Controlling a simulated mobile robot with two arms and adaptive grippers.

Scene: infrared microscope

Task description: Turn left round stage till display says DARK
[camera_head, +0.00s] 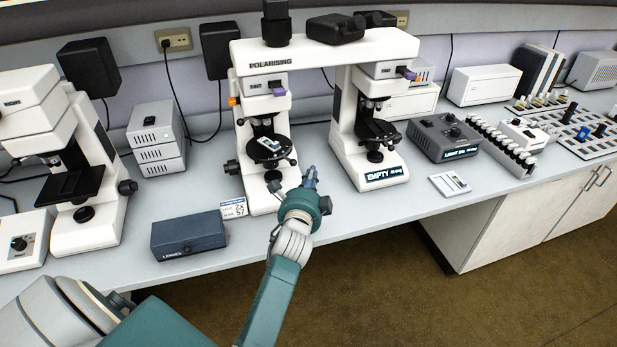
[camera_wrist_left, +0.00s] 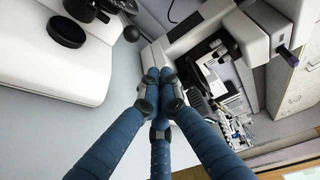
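The left round stage (camera_head: 283,159) is a dark disc on the left half of the white twin microscope marked POLARISING, with a small pale slide (camera_head: 269,144) on it. The display (camera_head: 385,175) on the right half's base reads EMPTY, with a smaller degree figure beside it. My left gripper (camera_head: 311,177) is in front of the stage, to its lower right, and looks apart from it. In the left wrist view its blue fingers (camera_wrist_left: 159,78) are drawn together with nothing seen between them. My right gripper is not in view.
The right half's stage (camera_head: 376,132) stands to the right. A blue-grey box (camera_head: 188,235) and a small printed card (camera_head: 233,208) lie left of the base. A lamp box (camera_head: 448,138) and a slide tray (camera_head: 450,184) are at right. Another microscope (camera_head: 75,185) stands far left.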

